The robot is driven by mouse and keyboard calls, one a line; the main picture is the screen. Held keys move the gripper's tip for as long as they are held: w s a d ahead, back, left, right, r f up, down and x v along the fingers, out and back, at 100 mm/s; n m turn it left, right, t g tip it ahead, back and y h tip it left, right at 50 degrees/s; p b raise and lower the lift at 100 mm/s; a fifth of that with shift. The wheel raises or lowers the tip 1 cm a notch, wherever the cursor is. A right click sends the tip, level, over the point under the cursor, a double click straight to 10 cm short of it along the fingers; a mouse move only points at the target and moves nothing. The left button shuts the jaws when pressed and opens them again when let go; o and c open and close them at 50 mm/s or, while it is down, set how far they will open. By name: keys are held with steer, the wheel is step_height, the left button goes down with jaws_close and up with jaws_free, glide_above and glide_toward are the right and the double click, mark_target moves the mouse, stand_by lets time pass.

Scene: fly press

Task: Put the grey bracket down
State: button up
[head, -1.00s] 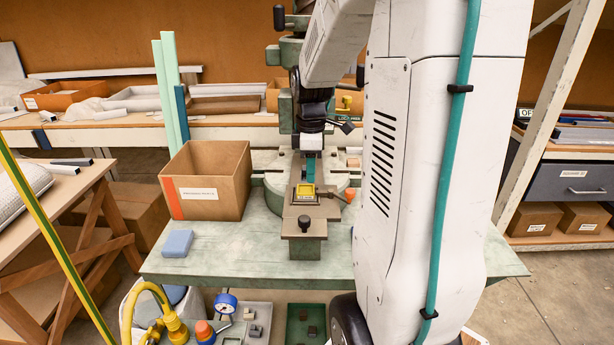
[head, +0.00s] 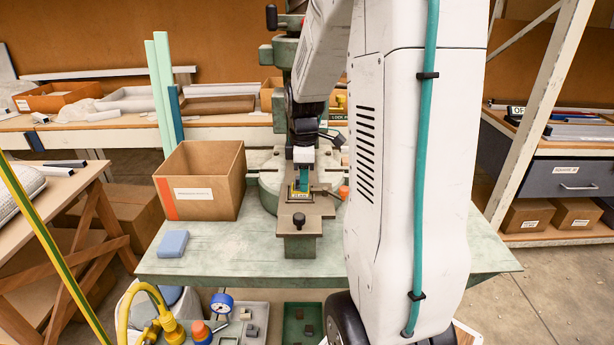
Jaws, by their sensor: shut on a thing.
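My gripper (head: 302,181), with teal fingers, is in the head view at the press, just over the yellow-edged nest (head: 300,194) on the slide. It points down and is shut. The grey bracket is too small and too covered by the fingers to make out between them. I cannot tell whether it touches the nest. The brown-grey slide (head: 303,212) runs from the press toward the front of the green table and has a dark knob (head: 299,220).
An open cardboard box (head: 203,180) stands left of the press, with a blue block (head: 173,243) in front of it. An orange-topped thing (head: 343,192) is close to the right of the slide. Trays with small parts (head: 303,322) lie below the table's front edge.

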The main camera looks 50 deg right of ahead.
steer(key=o, duration=1)
steer(key=shift+s+a+f, duration=0.25)
steer(key=shift+s+f, duration=0.05)
steer(key=shift+f, duration=0.35)
step_height(320, 180, up, 13)
steer(key=s+a+r+m, duration=0.2)
steer(key=s+a, duration=0.1)
steer(key=a, duration=0.5)
steer(key=s+a+r+m, duration=0.1)
steer(key=s+a+m, duration=0.15)
steer(key=a, duration=0.55)
steer(key=s+a+f+m, duration=0.1)
steer(key=s+a, duration=0.1)
steer(key=s, duration=0.1)
steer(key=s+a+f+m, duration=0.1)
steer(key=s+a, duration=0.2)
steer(key=s, duration=0.1)
steer(key=s+a+f+m+t, duration=0.1)
steer(key=s+a+m, duration=0.1)
steer(key=s+a, duration=0.1)
steer(key=shift+s+a, duration=0.1)
steer(key=shift+s, duration=0.65)
